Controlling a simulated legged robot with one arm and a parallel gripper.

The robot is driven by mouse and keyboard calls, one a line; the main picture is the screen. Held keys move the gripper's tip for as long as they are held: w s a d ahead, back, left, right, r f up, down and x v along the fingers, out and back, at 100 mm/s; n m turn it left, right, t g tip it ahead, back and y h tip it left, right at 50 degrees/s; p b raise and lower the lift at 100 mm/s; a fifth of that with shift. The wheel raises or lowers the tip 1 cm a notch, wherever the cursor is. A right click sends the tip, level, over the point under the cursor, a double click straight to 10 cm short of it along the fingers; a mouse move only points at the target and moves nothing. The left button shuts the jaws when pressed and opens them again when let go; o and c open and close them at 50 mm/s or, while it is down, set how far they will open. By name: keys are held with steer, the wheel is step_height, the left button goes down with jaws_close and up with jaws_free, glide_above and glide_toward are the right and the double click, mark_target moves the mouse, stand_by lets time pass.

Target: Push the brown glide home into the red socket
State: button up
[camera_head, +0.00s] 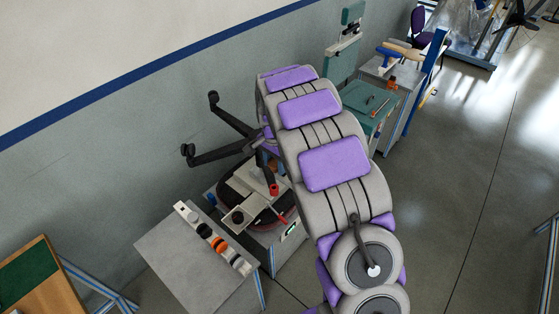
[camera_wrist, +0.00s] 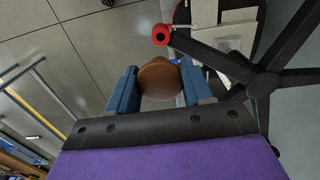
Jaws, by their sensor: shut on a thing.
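The brown glide (camera_wrist: 160,78) is between the two blue fingers of my gripper (camera_wrist: 159,85) in the wrist view, with its round brown face showing. My gripper is shut on it. The red socket (camera_wrist: 161,35) is a red ring with a dark hole at the tip of a black chair-base leg (camera_wrist: 215,60). In the wrist view the glide appears below the socket, with a visible gap between them. In the head view the red socket (camera_head: 274,190) shows beside my arm, and my arm mostly hides the gripper.
The upturned black chair base (camera_head: 215,153) has several legs that spread near my gripper. A grey table (camera_head: 185,260) holds a row of small white, black and orange parts (camera_head: 213,238). A green bench (camera_head: 365,100) stands behind. The floor at right is clear.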

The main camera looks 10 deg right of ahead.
mark_target(275, 174)
steer(key=shift+a+f, duration=0.25)
steer(key=shift+a, duration=0.25)
steer(key=shift+a+f, duration=0.25)
steer(key=shift+a, duration=0.2)
steer(key=shift+a+f, duration=0.15)
steer(key=shift+f, duration=0.55)
steer(key=d+f+b, duration=0.1)
steer(key=d+f, duration=0.1)
steer(key=shift+d+f, duration=0.35)
steer(key=shift+d, duration=0.05)
steer(key=shift+f, duration=0.2)
steer(key=shift+a, duration=0.4)
steer(key=shift+a+f, duration=0.1)
steer(key=shift+a, duration=0.75)
steer(key=shift+d, duration=1.45)
steer(key=shift+a, duration=0.7)
